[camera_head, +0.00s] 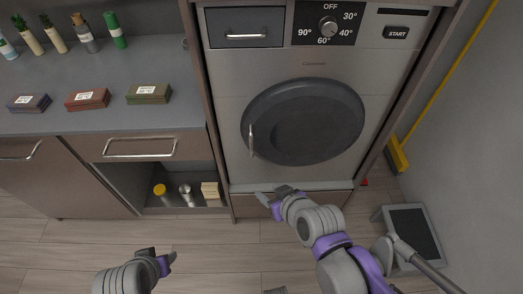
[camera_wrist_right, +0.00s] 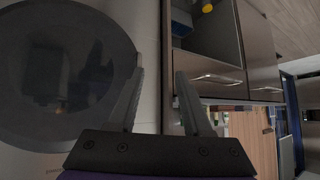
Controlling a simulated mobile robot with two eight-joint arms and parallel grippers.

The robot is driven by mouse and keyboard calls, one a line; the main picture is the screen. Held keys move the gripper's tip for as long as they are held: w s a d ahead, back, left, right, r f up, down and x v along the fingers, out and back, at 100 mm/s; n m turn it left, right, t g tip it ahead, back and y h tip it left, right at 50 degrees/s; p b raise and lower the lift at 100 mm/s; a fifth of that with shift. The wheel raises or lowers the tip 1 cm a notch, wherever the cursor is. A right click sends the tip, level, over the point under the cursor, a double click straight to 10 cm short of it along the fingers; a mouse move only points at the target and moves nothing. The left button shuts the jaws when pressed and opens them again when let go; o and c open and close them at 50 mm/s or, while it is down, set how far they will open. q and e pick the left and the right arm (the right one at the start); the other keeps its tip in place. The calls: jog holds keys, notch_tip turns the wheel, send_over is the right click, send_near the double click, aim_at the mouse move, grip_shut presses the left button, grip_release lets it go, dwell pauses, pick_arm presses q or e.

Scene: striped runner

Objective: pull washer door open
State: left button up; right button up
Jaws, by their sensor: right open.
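My right gripper (camera_head: 274,193) is open and empty, below and apart from the handle, in front of the washer's lower edge. In the right wrist view the gripper's two fingers (camera_wrist_right: 160,100) are spread with nothing between them, and the dark door (camera_wrist_right: 62,75) fills the left side. The handle is not clear there. My left gripper (camera_head: 160,257) is low over the floor, away from the washer; its jaw gap is unclear.
Left of the washer is a counter (camera_head: 95,118) with bottles and several labelled boxes. Below it are a drawer (camera_head: 140,148) and an open shelf (camera_head: 186,208) with small items. Wooden floor lies open in front.

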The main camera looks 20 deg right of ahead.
jog(key=w+a+f+t+y+b, duration=0.1)
jog(key=w+a+f+t+b, duration=0.25)
jog(key=w+b, duration=0.25)
jog(key=m+t+h+b, duration=0.2)
jog(key=t+h+b, duration=0.25)
jog(key=b, duration=0.25)
send_near(252, 146)
jog(key=f, duration=0.1)
jog(key=shift+t+y, duration=0.25)
jog(key=shift+t, duration=0.15)
jog(key=w, duration=0.3)
jog(key=w+b, duration=0.1)
jog(key=w, duration=0.3)
jog(key=w+b, duration=0.1)
jog(key=w, duration=0.3)
jog(key=shift+d, duration=0.25)
pick_arm(q)
notch_tip(252, 146, down, 20)
jog(key=shift+w+r+g, duration=0.2)
jog(key=shift+r+g, duration=0.05)
jog(key=shift+g, duration=0.05)
pick_arm(e)
jog(key=shift+s, duration=0.1)
grip_shut()
